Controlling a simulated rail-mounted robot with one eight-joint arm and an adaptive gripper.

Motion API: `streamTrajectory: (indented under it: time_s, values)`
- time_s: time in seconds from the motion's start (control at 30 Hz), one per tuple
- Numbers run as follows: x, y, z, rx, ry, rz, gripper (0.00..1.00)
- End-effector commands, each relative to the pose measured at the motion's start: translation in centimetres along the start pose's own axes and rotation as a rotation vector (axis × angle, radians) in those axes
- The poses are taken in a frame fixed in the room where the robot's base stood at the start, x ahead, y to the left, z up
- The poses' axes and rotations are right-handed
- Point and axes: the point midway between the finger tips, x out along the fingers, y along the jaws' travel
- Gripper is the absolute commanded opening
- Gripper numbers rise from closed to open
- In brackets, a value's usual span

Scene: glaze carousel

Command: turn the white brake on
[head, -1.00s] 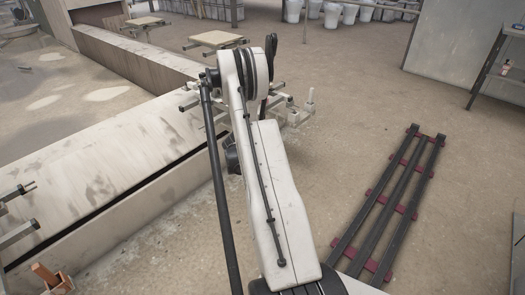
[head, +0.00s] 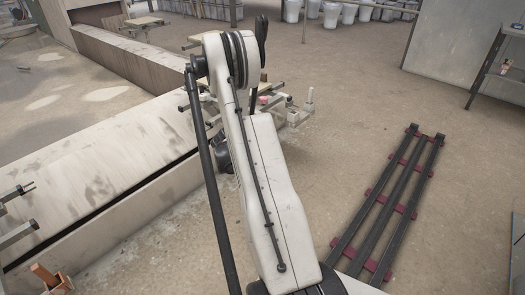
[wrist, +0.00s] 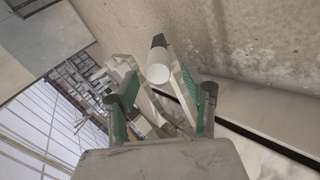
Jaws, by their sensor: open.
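In the wrist view my gripper (wrist: 157,88) is open, its green-padded fingers spread to left and right. A white round-ended part (wrist: 158,72) with a dark tip shows between and beyond the fingers; it may be the white brake, but I cannot be sure. I cannot tell whether the fingers touch it. In the head view my arm hides the gripper. A pale metal frame (head: 292,114) with a small white upright piece (head: 310,96) stands just right of my arm's upper end. I cannot tell whether that piece is the brake.
A long low pale wall (head: 100,187) runs along the left. Black rails on dark red crosspieces (head: 391,205) lie on the floor at right. White buckets (head: 331,14) stand at the back. A shelf (head: 500,62) is at far right. The floor between frame and rails is clear.

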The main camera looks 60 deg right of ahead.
Motion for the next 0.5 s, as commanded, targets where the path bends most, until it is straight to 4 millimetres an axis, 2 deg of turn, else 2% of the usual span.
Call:
streamTrajectory:
  time_s: [0.1,0.23,0.5]
  values:
    - [-2.4,0.0,-0.1,-0.002,0.002,0.000,0.45]
    - [-4.3,0.0,-0.1,-0.001,0.001,0.000,0.45]
    - [-5.8,0.0,0.0,0.000,0.000,0.000,0.45]
